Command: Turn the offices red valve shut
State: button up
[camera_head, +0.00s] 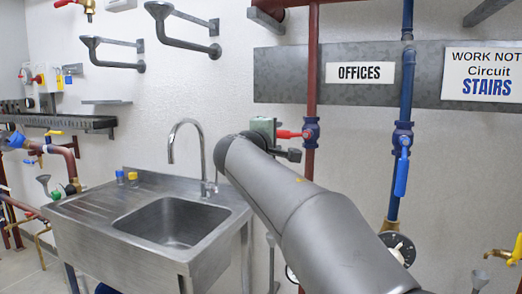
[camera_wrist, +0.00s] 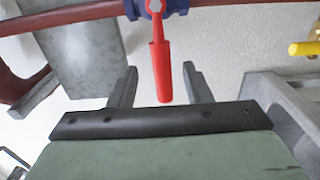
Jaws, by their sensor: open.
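The offices red valve has a red lever handle (camera_head: 289,134) on a blue valve body (camera_head: 311,132). It sits on the red vertical pipe (camera_head: 312,70) beside the OFFICES sign (camera_head: 360,73). The handle points left in the head view, crosswise to the pipe. In the wrist view the red handle (camera_wrist: 161,72) points down from the blue body toward my gripper (camera_wrist: 160,80). My gripper is open, with one finger on each side of the handle's end and a gap on both sides. In the head view my arm partly hides my gripper (camera_head: 288,146).
A blue pipe with a blue-handled valve (camera_head: 402,170) stands to the right. A steel sink (camera_head: 170,221) with a tall tap (camera_head: 184,140) is at the left. A yellow handle (camera_wrist: 304,48) shows at the right of the wrist view. Metal brackets (camera_head: 185,32) stick out from the wall.

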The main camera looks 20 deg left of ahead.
jog(key=s+b, duration=0.1)
jog(key=s, duration=0.9)
jog(key=shift+s+a, duration=0.15)
jog(key=shift+a, duration=0.25)
jog(key=s+d+f+m+g+h+p, duration=0.15)
jog(key=d+f+m+g+p, duration=0.4)
jog(key=d, duration=0.75)
jog(key=s+d+f+m+g+h+p, duration=0.1)
jog(key=s+d+f+m+g+p, duration=0.15)
jog(key=d+f+g+p, duration=0.75)
jog(key=s+d+f+m+y+p, duration=0.1)
jog(key=s+d+f+m, duration=0.1)
jog(key=s, duration=0.5)
jog(key=s+d+f+m+g+y+p, duration=0.1)
jog(key=s+d+f+m+y, duration=0.1)
jog(key=s+d, duration=0.3)
jog(key=s+d+f+m+g+y+p, duration=0.1)
jog(key=s+d+f+m, duration=0.3)
jog(key=s, duration=0.6)
jog(key=shift+s+p, duration=0.25)
jog(key=shift+p, duration=0.25)
